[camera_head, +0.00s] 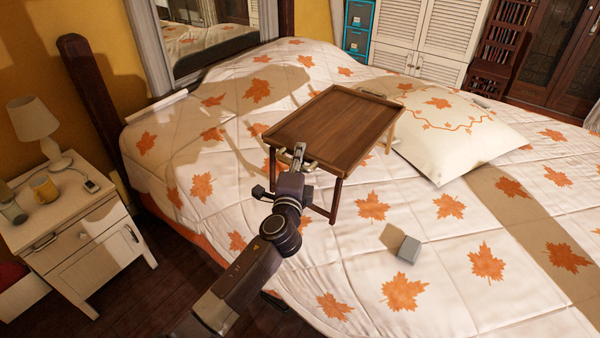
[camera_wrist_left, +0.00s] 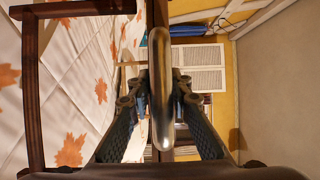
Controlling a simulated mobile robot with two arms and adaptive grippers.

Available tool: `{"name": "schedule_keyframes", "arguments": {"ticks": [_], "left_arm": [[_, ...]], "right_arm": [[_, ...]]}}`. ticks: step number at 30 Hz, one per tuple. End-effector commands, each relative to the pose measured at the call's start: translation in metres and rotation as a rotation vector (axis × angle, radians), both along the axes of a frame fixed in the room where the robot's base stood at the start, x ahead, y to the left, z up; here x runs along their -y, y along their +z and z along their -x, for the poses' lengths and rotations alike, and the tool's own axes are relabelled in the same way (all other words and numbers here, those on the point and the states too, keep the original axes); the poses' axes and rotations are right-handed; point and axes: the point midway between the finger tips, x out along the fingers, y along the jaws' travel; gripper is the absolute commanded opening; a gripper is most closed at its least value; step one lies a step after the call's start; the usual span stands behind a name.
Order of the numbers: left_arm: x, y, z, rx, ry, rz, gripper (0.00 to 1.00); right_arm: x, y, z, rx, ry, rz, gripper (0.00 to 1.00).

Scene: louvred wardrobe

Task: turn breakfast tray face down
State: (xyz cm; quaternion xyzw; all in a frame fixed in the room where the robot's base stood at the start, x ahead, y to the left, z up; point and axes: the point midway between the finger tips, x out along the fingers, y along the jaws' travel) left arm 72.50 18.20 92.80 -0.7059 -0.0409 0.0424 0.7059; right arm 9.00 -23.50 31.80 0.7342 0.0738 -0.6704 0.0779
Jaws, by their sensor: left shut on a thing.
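The breakfast tray (camera_head: 335,125) is dark brown wood with a low rim and legs. It is upright on the bed, flat top facing up and legs pointing down. My left gripper (camera_head: 299,155) is at the tray's near side, shut on its metal handle. In the left wrist view the shiny handle (camera_wrist_left: 160,90) lies between the two fingers, and the dark wooden legs (camera_wrist_left: 32,85) show at the left. The far handle (camera_head: 370,92) is partly hidden behind the tray's rim. My right gripper is not in view.
The bed (camera_head: 330,255) has a white quilt with orange leaves. A white pillow (camera_head: 455,150) lies close right of the tray. A small grey box (camera_head: 409,249) lies nearer, with open quilt around it. A nightstand (camera_head: 75,225) with a lamp (camera_head: 35,125) stands at the left.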

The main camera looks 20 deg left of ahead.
Motion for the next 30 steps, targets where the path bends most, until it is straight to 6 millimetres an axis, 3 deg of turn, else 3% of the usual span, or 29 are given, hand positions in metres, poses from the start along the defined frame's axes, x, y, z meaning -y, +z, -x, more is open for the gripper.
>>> {"name": "schedule_keyframes", "arguments": {"ticks": [5, 12, 30], "left_arm": [[0.000, -0.011, -0.001, 0.006, 0.000, 0.001, 0.00], [-0.001, -0.043, -0.001, 0.005, 0.001, 0.001, 0.00], [0.000, -0.053, -0.001, 0.006, 0.000, 0.002, 0.00]], "right_arm": [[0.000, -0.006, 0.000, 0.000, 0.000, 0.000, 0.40], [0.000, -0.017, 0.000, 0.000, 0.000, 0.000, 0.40], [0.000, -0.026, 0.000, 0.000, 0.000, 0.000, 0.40]]}}
